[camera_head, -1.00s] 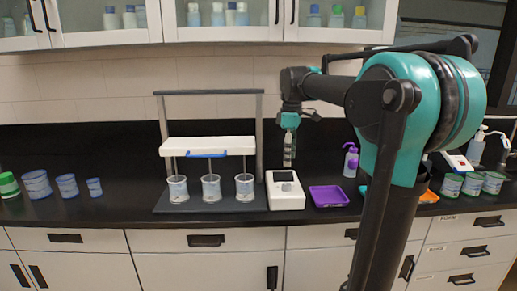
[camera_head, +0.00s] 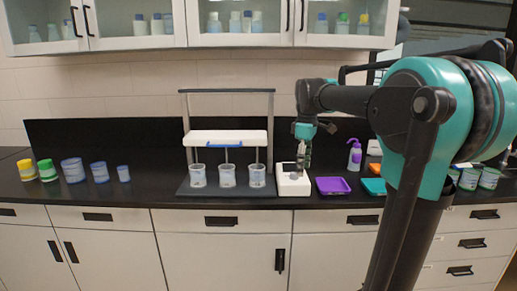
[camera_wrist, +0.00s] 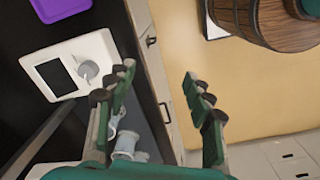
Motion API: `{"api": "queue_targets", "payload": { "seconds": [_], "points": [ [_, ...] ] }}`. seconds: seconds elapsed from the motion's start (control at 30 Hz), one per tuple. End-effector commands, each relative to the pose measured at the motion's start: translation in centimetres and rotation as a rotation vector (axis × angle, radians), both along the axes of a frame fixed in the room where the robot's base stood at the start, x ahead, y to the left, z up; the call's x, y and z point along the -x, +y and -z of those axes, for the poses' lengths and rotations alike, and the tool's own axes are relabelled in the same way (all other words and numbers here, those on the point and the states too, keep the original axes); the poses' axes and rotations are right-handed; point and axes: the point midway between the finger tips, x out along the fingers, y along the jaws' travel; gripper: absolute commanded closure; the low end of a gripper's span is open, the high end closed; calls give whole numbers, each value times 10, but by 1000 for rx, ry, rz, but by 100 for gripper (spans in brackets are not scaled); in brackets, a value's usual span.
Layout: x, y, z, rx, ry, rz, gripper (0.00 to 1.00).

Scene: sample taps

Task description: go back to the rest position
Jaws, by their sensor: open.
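My gripper (camera_head: 304,160) hangs above the black counter in the head view, in front of the white device (camera_head: 293,187) in the picture. In the wrist view my gripper (camera_wrist: 158,88) has its two fingers well apart, with nothing held between them. The white device, with a dark screen and a round grey knob, shows in the wrist view (camera_wrist: 62,50) to the left of the fingers. My arm reaches in from the right and hides part of the counter.
A stand (camera_head: 228,138) bears a white block above several clear cups (camera_head: 227,177). A purple tray (camera_head: 333,186) and a teal tray (camera_head: 374,187) lie to the right. Tubs line the left (camera_head: 73,170). Overhead cabinets (camera_head: 240,25) hold bottles. A wooden barrel (camera_wrist: 262,18) stands on the floor.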

Motion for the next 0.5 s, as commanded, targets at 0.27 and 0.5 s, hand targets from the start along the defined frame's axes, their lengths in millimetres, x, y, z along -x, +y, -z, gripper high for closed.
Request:
{"api": "queue_targets", "payload": {
  "seconds": [0.27, 0.5],
  "points": [
    [21, -8, 43, -11, -50, 163, 48],
    [60, -17, 105, -41, -121, 402, 48]
  ]
}}
